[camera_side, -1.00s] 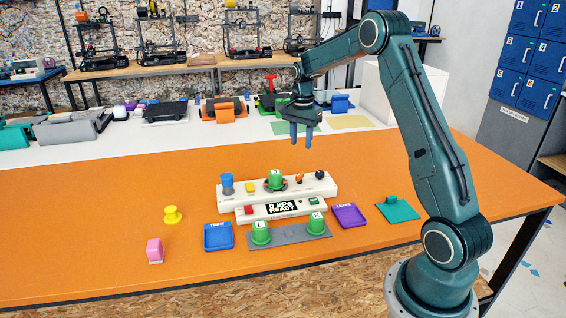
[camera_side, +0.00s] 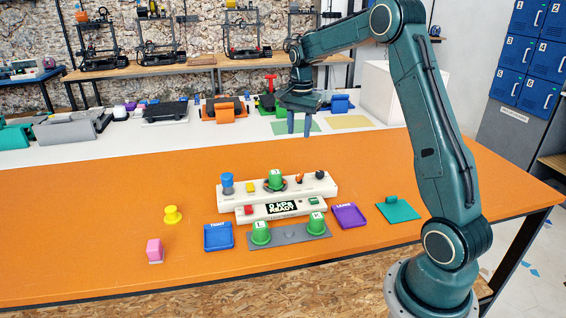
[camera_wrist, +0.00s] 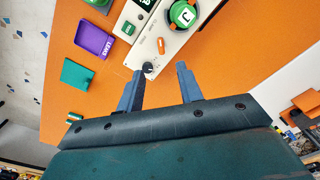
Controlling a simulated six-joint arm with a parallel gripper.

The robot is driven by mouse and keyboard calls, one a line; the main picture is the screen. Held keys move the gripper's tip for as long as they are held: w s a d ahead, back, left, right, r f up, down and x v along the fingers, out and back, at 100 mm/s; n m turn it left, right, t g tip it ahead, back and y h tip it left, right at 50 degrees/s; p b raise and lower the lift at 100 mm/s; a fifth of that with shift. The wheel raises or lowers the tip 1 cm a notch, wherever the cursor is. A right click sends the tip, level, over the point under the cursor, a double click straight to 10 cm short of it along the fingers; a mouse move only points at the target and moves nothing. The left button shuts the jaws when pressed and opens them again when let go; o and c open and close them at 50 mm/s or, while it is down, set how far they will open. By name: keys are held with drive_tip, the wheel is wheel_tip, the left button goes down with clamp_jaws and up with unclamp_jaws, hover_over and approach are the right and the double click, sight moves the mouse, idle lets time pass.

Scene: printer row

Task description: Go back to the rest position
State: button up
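My gripper (camera_side: 299,122) hangs in the air above the back of the orange table, fingers pointing down. In the wrist view my gripper (camera_wrist: 159,84) shows two blue fingers spread apart with nothing between them. It is clear of the white test device (camera_side: 318,187), which stands below it. A green cap (camera_side: 275,179) sits on the device, and its display (camera_side: 282,207) reads "0 kPa READY". Two more green caps, one at left (camera_side: 261,233) and one at right (camera_side: 316,223), stand on a grey plate (camera_side: 289,235) in front.
A blue tray (camera_side: 218,237) marked TIGHT and a purple tray (camera_side: 348,216) marked LEAKS flank the plate. A teal block (camera_side: 398,209) lies at right. The orange table's left side is mostly clear.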

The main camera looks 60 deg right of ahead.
drive_tip(key=s+a+r+n+t, duration=0.1)
drive_tip(key=s+a+r+n, duration=0.35)
drive_tip(key=a, duration=0.35)
drive_tip(key=s+a+r+n+t, duration=0.1)
drive_tip(key=s+a+r+n, duration=0.3)
drive_tip(key=s+a+r, duration=0.3)
drive_tip(key=s+a+f+n+t, duration=0.3)
drive_tip(key=s+a+n, duration=0.5)
drive_tip(key=s, duration=0.6)
drive_tip(key=a, duration=0.2)
drive_tip(key=shift+s+a, duration=0.15)
drive_tip(key=shift+a, duration=0.25)
